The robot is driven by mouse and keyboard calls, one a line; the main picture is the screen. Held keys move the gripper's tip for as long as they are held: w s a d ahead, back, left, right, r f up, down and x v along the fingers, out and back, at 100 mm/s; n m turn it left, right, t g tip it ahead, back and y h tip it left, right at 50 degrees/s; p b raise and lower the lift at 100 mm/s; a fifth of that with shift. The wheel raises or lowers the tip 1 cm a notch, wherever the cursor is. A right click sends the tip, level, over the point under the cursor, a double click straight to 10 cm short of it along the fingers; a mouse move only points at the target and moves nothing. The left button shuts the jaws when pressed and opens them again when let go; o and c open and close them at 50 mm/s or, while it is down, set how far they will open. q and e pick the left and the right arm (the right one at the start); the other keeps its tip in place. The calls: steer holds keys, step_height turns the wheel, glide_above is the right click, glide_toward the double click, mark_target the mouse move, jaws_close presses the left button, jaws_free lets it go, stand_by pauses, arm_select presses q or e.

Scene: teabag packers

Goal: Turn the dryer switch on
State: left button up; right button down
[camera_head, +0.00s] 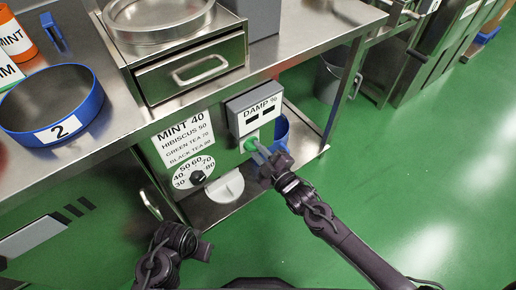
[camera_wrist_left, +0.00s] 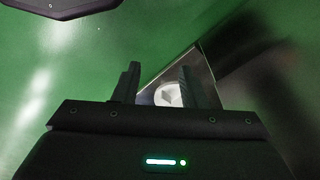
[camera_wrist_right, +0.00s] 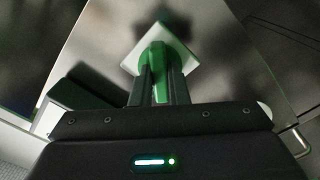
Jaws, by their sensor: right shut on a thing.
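The dryer's green switch (camera_head: 251,144) sits on a pale plate on the front panel, below the grey DAMP % box (camera_head: 256,109). My right gripper (camera_head: 262,153) reaches it from the lower right. In the right wrist view, its fingers (camera_wrist_right: 160,90) are shut on the green switch (camera_wrist_right: 157,58), in front of the white square plate (camera_wrist_right: 188,58). The fingers hide part of the switch. In the left wrist view, my left gripper (camera_wrist_left: 157,88) is open with its fingers apart and nothing between them. In the head view the left arm hangs low, away from the panel.
A numbered dial (camera_head: 197,176) and a MINT 40 label (camera_head: 184,135) are left of the switch. A metal drawer (camera_head: 195,72) is above. A blue ring marked 2 (camera_head: 97,101) lies on the steel table. Green floor is free at right.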

steer(key=m+p, duration=0.1)
steer(key=m, duration=0.4)
steer(key=shift+m, duration=0.3)
arm_select(q)
step_height(320, 180, down, 8)
steer(key=a+p, duration=0.1)
steer(key=shift+s+f, duration=0.15)
steer(key=shift+s, duration=0.15)
arm_select(e)
steer(key=shift+m, duration=2.1)
arm_select(q)
steer(key=shift+a, duration=0.1)
arm_select(e)
steer(key=c, duration=1.4)
jaws_free()
steer(key=shift+s+d, duration=0.1)
